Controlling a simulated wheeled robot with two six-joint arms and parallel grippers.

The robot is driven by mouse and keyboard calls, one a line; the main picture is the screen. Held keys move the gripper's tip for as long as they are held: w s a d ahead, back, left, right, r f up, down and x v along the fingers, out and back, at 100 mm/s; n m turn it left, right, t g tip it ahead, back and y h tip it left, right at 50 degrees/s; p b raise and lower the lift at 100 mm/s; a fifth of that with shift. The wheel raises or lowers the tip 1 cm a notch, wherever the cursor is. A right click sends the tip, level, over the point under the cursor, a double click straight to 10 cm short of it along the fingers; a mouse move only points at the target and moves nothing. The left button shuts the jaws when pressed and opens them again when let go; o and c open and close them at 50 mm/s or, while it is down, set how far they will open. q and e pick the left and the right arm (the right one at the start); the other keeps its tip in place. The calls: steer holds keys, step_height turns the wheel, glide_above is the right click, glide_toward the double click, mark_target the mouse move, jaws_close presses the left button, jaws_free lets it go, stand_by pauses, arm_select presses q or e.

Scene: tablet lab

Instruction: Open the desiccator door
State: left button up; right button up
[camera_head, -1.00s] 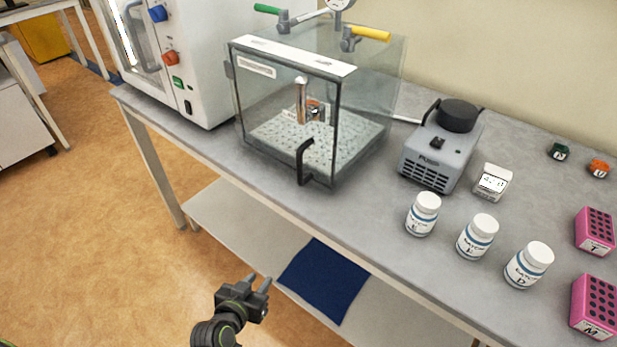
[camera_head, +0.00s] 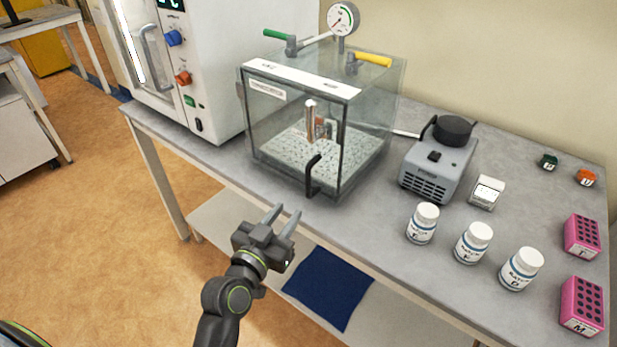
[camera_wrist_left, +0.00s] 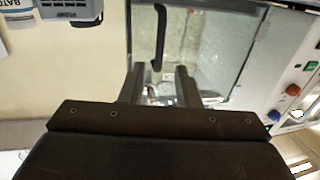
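The desiccator (camera_head: 385,110) is a clear box on the bench with a white top strip. Its front door (camera_head: 275,135) looks shut, flush with the box. The black door handle (camera_head: 313,176) stands upright near the door's right edge. My left gripper (camera_head: 284,212) is in front of the bench edge, below and left of the handle. It is empty, its two fingers parallel and apart, pointing toward the door. In the left wrist view, which is upside down, the handle (camera_wrist_left: 160,38) shows beyond and roughly between the open fingers (camera_wrist_left: 159,70), not touching them. My right gripper is not in view.
A white oven-like cabinet (camera_head: 215,70) stands close left of the desiccator. A grey pump (camera_head: 436,170) stands to its right, with white bottles (camera_head: 473,243) and pink racks (camera_head: 582,306) further right. A gauge (camera_head: 342,18) and green and yellow valves sit on top.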

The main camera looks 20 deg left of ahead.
mark_target(307, 185)
arm_select(q)
steer(key=w+p, duration=0.1)
steer(key=w, duration=0.2)
steer(key=w+d+p, duration=0.1)
steer(key=w, duration=0.2)
steer(key=w+p, duration=0.1)
steer(key=w, duration=0.2)
steer(key=shift+w+d, duration=0.25)
steer(key=shift+w, duration=0.05)
steer(key=shift+w+d, duration=0.1)
steer(key=shift+w, duration=0.7)
steer(key=shift+c, duration=0.4)
jaws_close()
